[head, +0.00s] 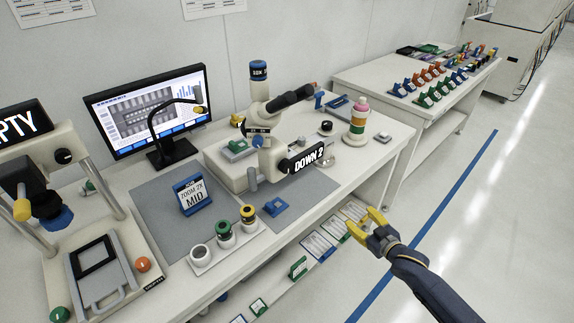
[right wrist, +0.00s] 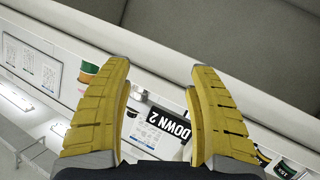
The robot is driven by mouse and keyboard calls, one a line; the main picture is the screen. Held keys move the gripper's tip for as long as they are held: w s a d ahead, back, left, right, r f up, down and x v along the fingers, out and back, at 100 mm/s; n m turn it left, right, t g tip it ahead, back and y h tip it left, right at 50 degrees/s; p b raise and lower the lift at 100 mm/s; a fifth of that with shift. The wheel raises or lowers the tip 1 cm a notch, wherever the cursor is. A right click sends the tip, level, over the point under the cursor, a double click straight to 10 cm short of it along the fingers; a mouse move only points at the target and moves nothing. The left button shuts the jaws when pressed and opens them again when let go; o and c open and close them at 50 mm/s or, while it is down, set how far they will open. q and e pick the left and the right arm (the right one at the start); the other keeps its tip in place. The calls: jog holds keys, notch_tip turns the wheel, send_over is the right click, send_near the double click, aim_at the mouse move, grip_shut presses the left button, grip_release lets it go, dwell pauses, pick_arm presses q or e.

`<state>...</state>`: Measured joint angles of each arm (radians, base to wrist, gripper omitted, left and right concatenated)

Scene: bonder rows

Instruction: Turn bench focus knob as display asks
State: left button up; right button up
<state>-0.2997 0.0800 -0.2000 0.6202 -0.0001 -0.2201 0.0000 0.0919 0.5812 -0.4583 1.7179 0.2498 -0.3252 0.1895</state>
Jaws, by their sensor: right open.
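The bench microscope (head: 262,110) stands on the white bench with a black display (head: 306,157) on its front that reads "DOWN 2". The display also shows between my fingers in the right wrist view (right wrist: 168,125). A dark blue round knob (head: 258,137) is on the microscope's side; I cannot tell whether it is the focus knob. A blue card stand (head: 192,195) reads "ZOOM 2X MID". My right gripper (head: 361,216) has yellow fingers, open and empty, in front of the bench's front edge, right of and apart from the microscope. My left gripper is not in view.
A monitor (head: 150,110) and a lamp stand behind the grey mat. A tray (head: 212,255) with several capped pots sits at the front edge. A bottle (head: 358,118) stands right of the microscope. A shelf with cards lies below the bench. A second table (head: 380,72) is farther right.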

jog(key=s+a+r+n+y, duration=0.1)
jog(key=a+r+y, duration=0.15)
jog(key=r, duration=0.35)
jog(key=s+a+r+y, duration=0.1)
jog(key=a+r, duration=0.3)
jog(key=r, duration=0.2)
jog(key=y, duration=0.4)
send_near(288, 167)
jog(key=shift+h, duration=0.25)
jog(key=x, duration=1.1)
jog(key=shift+r, duration=0.15)
jog(key=shift+c, duration=0.5)
jog(key=c, duration=1.2)
